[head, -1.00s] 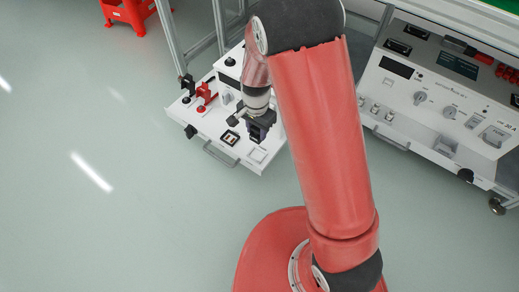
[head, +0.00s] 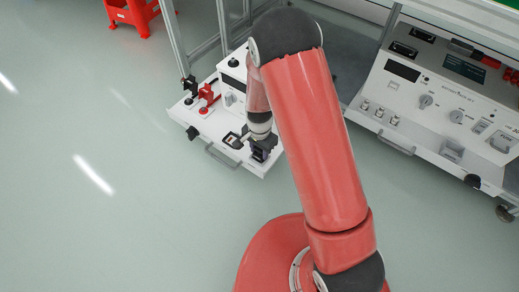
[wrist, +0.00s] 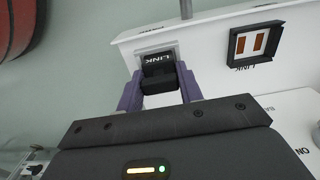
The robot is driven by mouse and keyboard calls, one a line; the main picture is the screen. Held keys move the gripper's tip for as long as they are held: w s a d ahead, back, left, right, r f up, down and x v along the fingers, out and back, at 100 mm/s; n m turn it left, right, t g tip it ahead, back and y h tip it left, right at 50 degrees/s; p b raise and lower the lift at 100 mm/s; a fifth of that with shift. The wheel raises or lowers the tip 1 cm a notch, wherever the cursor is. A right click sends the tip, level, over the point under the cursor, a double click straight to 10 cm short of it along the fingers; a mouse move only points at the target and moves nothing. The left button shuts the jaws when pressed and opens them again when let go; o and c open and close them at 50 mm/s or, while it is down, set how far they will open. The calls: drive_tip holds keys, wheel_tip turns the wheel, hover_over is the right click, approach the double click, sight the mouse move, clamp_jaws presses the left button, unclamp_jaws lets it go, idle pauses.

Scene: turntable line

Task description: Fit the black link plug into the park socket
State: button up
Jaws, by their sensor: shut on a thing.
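My gripper (wrist: 158,88) is shut on the black link plug (wrist: 158,62), which carries white LINK lettering between the two purple-grey fingers. In the head view my gripper (head: 263,152) is low over the front right corner of the white panel. A pale square frame, apparently the park socket (wrist: 146,50), shows around the plug in the wrist view. The plug covers most of it, and I cannot tell whether the plug is inside it or just above. The black-framed link socket (wrist: 254,43), with two copper contacts, lies empty to the right.
The white panel (head: 222,122) has a red lever (head: 207,94) at its left and a raised white box behind. A drawer-type handle (head: 222,157) runs along the front edge. A larger control console (head: 440,90) stands to the right. Open floor lies in front and left.

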drive_tip(key=shift+f, duration=0.2)
drive_tip(key=o, duration=1.1)
drive_tip(key=shift+r, duration=0.1)
wheel_tip(320, 180, up, 12)
drive_tip(key=shift+r+p, duration=0.25)
drive_tip(key=shift+p, duration=1)
